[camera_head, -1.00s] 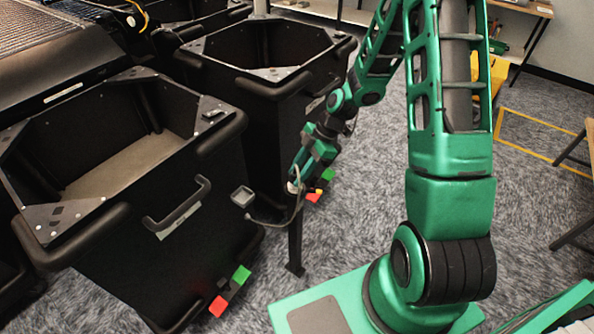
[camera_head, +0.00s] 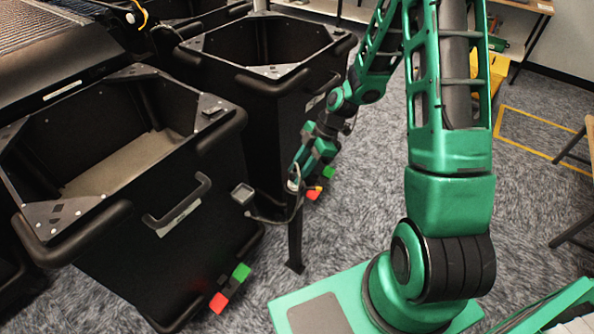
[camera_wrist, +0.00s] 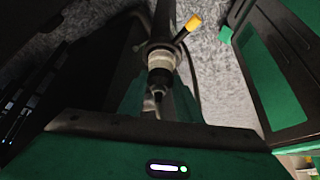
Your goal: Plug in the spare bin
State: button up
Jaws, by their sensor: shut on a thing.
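My gripper (camera_head: 297,184) is shut on a plug (camera_wrist: 160,62), a dark body with a pale ring, which shows in the wrist view. A dark cable (camera_head: 272,219) runs from near my gripper to a small grey box (camera_head: 243,194) beside the near bin. My gripper is close to the top of a black post (camera_head: 295,240); I cannot tell whether they touch. A large open black bin (camera_head: 150,262) stands at the left, and a second black bin (camera_head: 270,118) stands behind it. I cannot tell which is the spare. An orange-tipped piece (camera_wrist: 192,23) shows beside the plug.
Red and green blocks (camera_head: 230,289) sit low on the near bin, and a similar pair (camera_head: 320,183) is on the far bin near my gripper. The near bin has a front handle (camera_head: 179,205). Grey carpet (camera_head: 350,225) is open between the bins and my base.

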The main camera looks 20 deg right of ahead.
jog(key=shift+f, duration=0.35)
dwell(0.7)
jog(key=o, duration=1.3)
jog(key=shift+c, duration=0.2)
jog(key=s+d+r+m+h, duration=0.25)
jog(key=s+d+r, duration=0.2)
jog(key=r, duration=0.35)
jog(key=s+d+r+m+h, duration=0.1)
jog(key=s+d+r+m, duration=0.25)
jog(key=d+r, duration=0.35)
jog(key=s+d+r+m, duration=0.1)
jog(key=s+r+m, duration=0.2)
jog(key=s+m, duration=0.3)
jog(key=s+d+r+m+h, duration=0.1)
jog(key=s+d+r+m, duration=0.1)
jog(key=s+r+m, duration=0.2)
jog(key=s+d+r+m+h, duration=0.1)
jog(key=s+r+m, duration=0.2)
jog(key=s+m, duration=0.5)
jog(key=shift+s+d+r, duration=0.3)
jog(key=shift+s+r, duration=0.05)
jog(key=shift+s, duration=0.9)
